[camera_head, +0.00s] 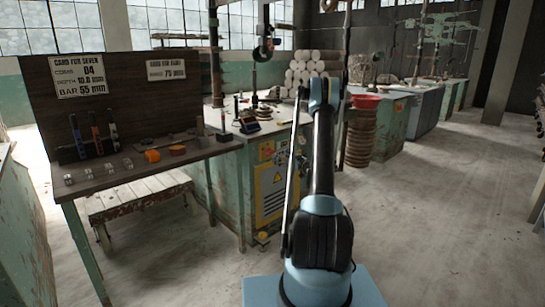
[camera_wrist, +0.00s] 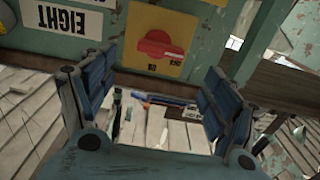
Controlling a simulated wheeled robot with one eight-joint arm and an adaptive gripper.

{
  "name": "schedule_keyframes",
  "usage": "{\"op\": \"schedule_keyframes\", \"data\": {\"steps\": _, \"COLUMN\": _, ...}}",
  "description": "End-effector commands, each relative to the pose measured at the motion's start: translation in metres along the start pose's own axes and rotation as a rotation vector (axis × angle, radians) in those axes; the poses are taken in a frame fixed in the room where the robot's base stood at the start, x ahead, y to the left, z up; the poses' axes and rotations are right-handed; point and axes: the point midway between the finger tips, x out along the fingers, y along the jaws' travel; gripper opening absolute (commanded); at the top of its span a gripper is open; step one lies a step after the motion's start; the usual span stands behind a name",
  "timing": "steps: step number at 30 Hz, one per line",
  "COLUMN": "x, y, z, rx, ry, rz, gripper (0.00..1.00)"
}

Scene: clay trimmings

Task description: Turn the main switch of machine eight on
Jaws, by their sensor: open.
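In the wrist view a red rotary switch (camera_wrist: 160,45) sits on a yellow plate (camera_wrist: 183,66). Its handle lies roughly level across the picture; the small marks around it are too blurred to read. A white sign reading EIGHT (camera_wrist: 70,20) shows upside down to its left. My gripper (camera_wrist: 163,68) is open and empty. Its two blue-padded fingers stand either side of the plate's lower part, and the switch shows beyond the fingertips, apart from them. In the head view a yellow plate (camera_head: 267,150) is on the green cabinet (camera_head: 230,190); my arm hides most of my gripper.
A dark bench (camera_head: 150,168) with coloured tools and small pieces stands at left, with a slatted low bench (camera_head: 135,197) under it. A red bowl (camera_head: 364,101) tops a brown ribbed stack (camera_head: 360,138) right of my arm. The floor at right is clear.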

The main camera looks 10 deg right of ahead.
Motion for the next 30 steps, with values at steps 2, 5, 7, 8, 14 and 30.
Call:
{"op": "schedule_keyframes", "data": {"steps": 2, "x": 0.015, "y": -0.001, "z": 0.000, "rx": 0.000, "ry": 0.000, "rz": -0.001, "gripper": 0.80}}
{"op": "schedule_keyframes", "data": {"steps": 5, "x": 0.033, "y": 0.000, "z": 0.000, "rx": 0.000, "ry": 0.000, "rz": -0.001, "gripper": 0.80}}
{"op": "schedule_keyframes", "data": {"steps": 7, "x": 0.044, "y": -0.001, "z": 0.000, "rx": 0.000, "ry": 0.000, "rz": -0.001, "gripper": 0.80}}
{"op": "schedule_keyframes", "data": {"steps": 8, "x": 0.049, "y": -0.001, "z": 0.000, "rx": 0.000, "ry": 0.000, "rz": -0.002, "gripper": 0.80}}
{"op": "schedule_keyframes", "data": {"steps": 14, "x": 0.073, "y": 0.000, "z": 0.000, "rx": 0.000, "ry": 0.000, "rz": 0.000, "gripper": 0.80}}
{"op": "schedule_keyframes", "data": {"steps": 30, "x": 0.082, "y": 0.000, "z": 0.000, "rx": 0.000, "ry": 0.000, "rz": 0.001, "gripper": 0.62}}
